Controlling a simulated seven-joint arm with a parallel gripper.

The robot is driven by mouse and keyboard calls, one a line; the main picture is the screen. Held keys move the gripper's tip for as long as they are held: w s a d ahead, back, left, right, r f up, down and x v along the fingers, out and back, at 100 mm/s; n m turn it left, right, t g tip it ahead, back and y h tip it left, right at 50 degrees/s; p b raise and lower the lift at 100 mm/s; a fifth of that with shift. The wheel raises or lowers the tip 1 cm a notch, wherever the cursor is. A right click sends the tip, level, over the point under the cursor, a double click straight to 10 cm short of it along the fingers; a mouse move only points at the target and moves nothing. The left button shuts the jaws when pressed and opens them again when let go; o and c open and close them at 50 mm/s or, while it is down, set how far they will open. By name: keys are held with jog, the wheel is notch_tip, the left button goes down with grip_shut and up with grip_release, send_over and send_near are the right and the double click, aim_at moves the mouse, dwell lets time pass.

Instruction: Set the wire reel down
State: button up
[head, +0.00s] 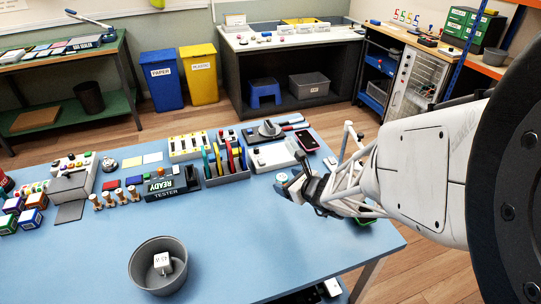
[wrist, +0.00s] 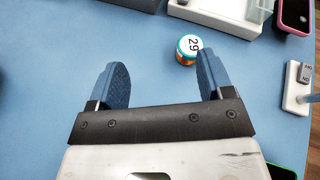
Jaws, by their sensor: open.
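No thing that I can surely name as a wire reel shows between my fingers. A small round piece (wrist: 189,47) with a white top marked 29 and a teal and orange side stands on the blue table in the wrist view. It is just beyond the tip of my right-hand finger, which hides a little of its edge; I cannot tell whether they touch. It may be the reel. My gripper (wrist: 160,72) is open and empty over the table. In the head view my gripper (head: 291,174) is at the table's right side, and its fingers partly hide what lies there.
A pink-edged phone (head: 307,142) lies beyond my gripper. A divided rack (head: 228,176), a tester (head: 172,187) and a white-and-grey device (head: 270,155) stand to its left. A grey bowl (head: 143,267) with a white cube stands at the front. The front middle of the table is clear.

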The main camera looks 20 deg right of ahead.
jog(key=s+a+r+n+g+y, duration=0.2)
jog(key=s+a+r+n+g, duration=0.1)
jog(key=s+a+r+n, duration=0.35)
jog(key=s+a+r+n+g+y, duration=0.1)
jog(key=s+a+r+n+g, duration=0.25)
jog(key=a+r+n, duration=0.45)
jog(key=s+d+r+n+g+h, duration=0.1)
jog(key=s+d+r+n+h, duration=0.2)
jog(key=s+n, duration=0.3)
jog(key=s+d+r+n+g+h, duration=0.2)
jog(key=s+r+n+h, duration=0.2)
jog(key=n, duration=0.5)
jog(key=shift+s+d+h, duration=0.4)
jog(key=shift+s, duration=0.9)
jog(key=shift+r, duration=0.15)
